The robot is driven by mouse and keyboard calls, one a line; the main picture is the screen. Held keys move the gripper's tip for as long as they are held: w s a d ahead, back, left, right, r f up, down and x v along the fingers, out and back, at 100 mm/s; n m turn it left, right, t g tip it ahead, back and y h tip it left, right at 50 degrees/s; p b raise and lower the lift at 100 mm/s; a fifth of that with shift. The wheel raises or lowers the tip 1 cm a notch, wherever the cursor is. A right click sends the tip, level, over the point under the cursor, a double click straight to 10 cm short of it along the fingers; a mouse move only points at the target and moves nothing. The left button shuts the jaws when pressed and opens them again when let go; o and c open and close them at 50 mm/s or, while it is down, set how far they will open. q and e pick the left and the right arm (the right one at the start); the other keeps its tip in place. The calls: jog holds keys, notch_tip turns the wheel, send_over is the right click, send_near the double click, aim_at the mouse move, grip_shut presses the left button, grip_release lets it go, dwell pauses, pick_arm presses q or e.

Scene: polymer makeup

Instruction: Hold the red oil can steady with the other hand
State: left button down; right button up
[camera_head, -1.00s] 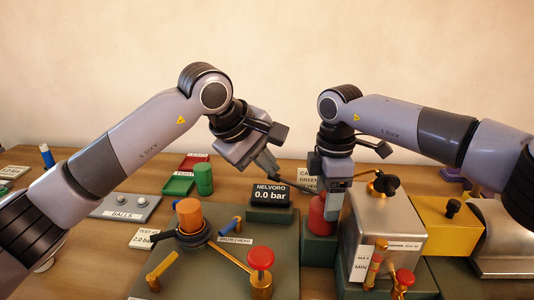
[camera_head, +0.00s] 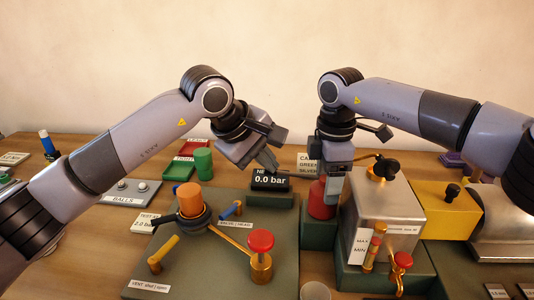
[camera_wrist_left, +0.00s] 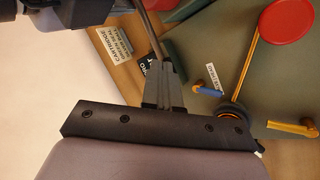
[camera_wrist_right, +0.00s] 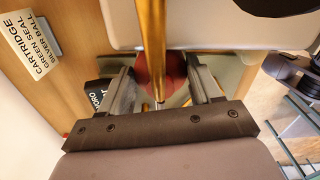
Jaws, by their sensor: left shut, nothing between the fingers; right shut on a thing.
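The red oil can (camera_head: 318,200) stands on a dark green base right of the pressure display. My right gripper (camera_head: 334,196) is shut on it from above, and its arm hides part of the can. In the right wrist view the red can (camera_wrist_right: 174,66) shows between the two fingers, partly behind a brass bar. My left gripper (camera_head: 274,170) is shut and empty, left of the can and in front of the display's upper edge. In the left wrist view its fingers (camera_wrist_left: 165,72) are together, with a thin grey rod passing by the tips; contact is unclear.
The display (camera_head: 270,182) reads 0.0 bar. A steel tank (camera_head: 385,215) with a brass lever stands close on the can's right. A green board (camera_head: 215,270) with an orange cylinder (camera_head: 190,199) and a red knob (camera_head: 261,240) fills the front.

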pick_arm(q)
notch_tip(320, 180, up, 7)
dwell(0.7)
dwell(0.4)
pick_arm(e)
jog(key=o, duration=1.3)
jog(key=shift+c, duration=0.2)
